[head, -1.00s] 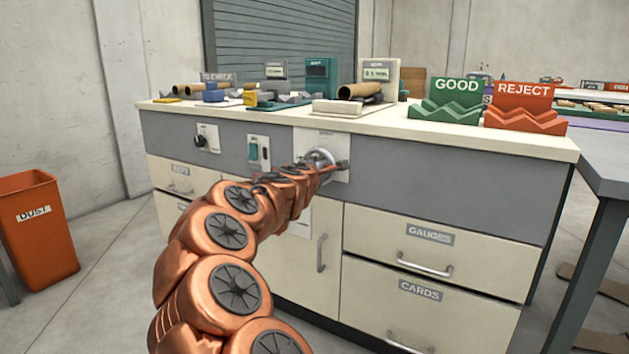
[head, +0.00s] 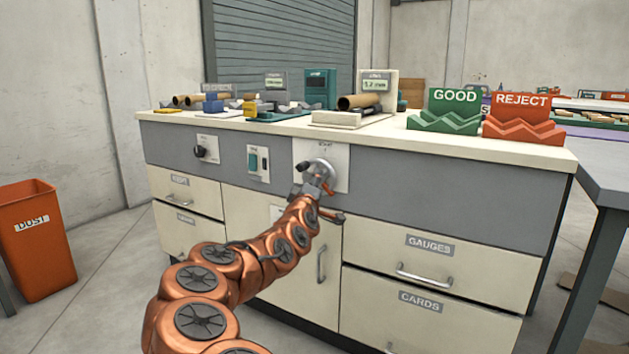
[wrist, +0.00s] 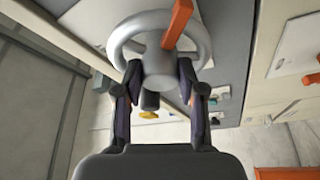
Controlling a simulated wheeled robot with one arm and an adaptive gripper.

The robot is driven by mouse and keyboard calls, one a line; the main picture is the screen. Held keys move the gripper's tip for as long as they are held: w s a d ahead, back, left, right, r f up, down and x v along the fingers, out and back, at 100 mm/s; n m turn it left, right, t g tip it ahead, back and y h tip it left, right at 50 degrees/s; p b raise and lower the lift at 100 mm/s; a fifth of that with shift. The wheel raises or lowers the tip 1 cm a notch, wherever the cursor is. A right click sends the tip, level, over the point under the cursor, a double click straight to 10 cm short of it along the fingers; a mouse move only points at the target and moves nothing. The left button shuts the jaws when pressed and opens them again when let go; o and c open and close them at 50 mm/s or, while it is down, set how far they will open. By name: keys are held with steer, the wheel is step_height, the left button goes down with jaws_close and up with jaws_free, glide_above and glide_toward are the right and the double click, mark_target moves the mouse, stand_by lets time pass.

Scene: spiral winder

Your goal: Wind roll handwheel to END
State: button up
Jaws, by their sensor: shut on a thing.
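The grey handwheel (head: 323,168) is mounted on a white plate (head: 341,176) on the cabinet's grey front panel. In the wrist view the handwheel (wrist: 203,38) fills the top middle, with an orange bar (wrist: 178,22) across its rim. My gripper (head: 316,184) reaches up to the wheel from below in the head view. In the wrist view my gripper (wrist: 159,72) has one finger on each side of the wheel's lower middle, shut on it. The exact contact is partly hidden. Lettering on the plate is too small to read, and I see no clear END mark.
Left of the wheel are a green switch (head: 253,160) and a black knob (head: 200,151). Drawers, including GAUGES (head: 430,245), are below right. On the worktop are a display (head: 376,84), a cardboard tube (head: 359,101), and GOOD (head: 455,96) and REJECT (head: 521,99) racks.

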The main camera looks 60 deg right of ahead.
steer(key=shift+w+r+m+g+p, duration=0.15)
steer(key=shift+m+g+p, duration=1.85)
steer(key=shift+m, duration=3.95)
steer(key=shift+w+f+m+g+p, duration=0.2)
steer(key=shift+m+g+p, duration=1)
steer(key=shift+m+g, duration=3.15)
steer(key=shift+w+r+m+g+p, duration=0.25)
steer(key=shift+m+g+p, duration=0.95)
steer(key=shift+m, duration=6.3)
steer(key=shift+t+p, duration=0.35)
steer(key=shift+t, duration=0.1)
steer(key=o, duration=1.1)
steer(key=shift+d+f, duration=0.1)
steer(key=shift+o, duration=0.2)
steer(key=shift+w+a, duration=0.1)
steer(key=shift+a, duration=0.1)
